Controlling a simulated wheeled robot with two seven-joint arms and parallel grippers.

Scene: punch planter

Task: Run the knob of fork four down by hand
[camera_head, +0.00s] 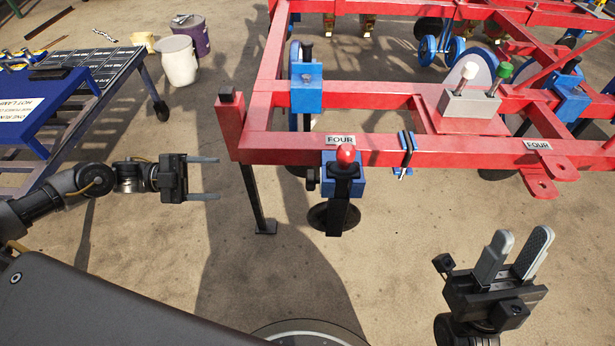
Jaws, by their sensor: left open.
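A white label reading FOUR (340,140) is on the red frame's front beam. Below it a blue clamp (357,187) holds a black upright fork (340,205) with a red ball knob (346,154) on top. A small black knob (311,178) sticks out at the clamp's left side. A dark disc at the fork's foot is partly hidden. My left gripper (217,178) is open and empty, left of the fork and apart from it. My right gripper (521,238) has its fingers apart and empty, low at the right, away from the fork.
The red frame (440,148) spans the upper right, with a black stand leg (259,205) between my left gripper and the fork. A second FOUR label (537,145) sits further right. A blue bench (50,105) and buckets (178,62) stand left. Ground before the frame is clear.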

